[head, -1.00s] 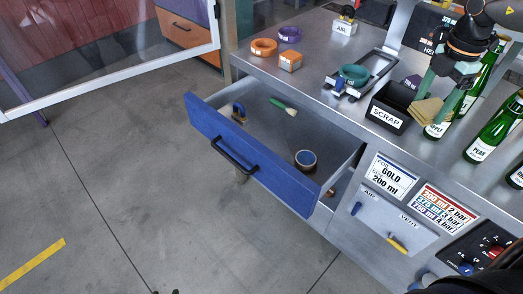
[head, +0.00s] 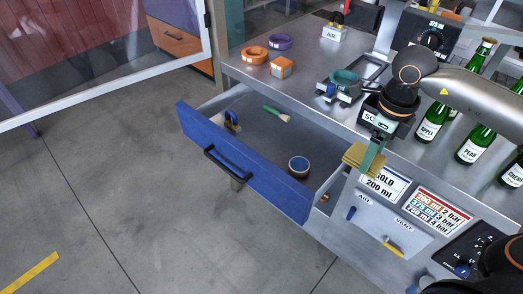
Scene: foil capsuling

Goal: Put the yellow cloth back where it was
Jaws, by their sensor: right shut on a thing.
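The yellow cloth (head: 358,157) is a small folded pad, held in my right gripper (head: 372,158). The gripper is shut on it, pointing down, just in front of the bench edge at the right end of the open drawer. The blue-fronted drawer (head: 232,170) stands pulled out. Inside it are a green-handled brush (head: 276,113), a round tin (head: 298,166) and a blue and tan item (head: 232,122) near the front left. My left gripper is not in view.
Green bottles (head: 476,143) stand at the bench's right. Orange and purple rings (head: 280,41) and a clamp fixture (head: 345,84) are on the bench. The drawer's middle floor is clear.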

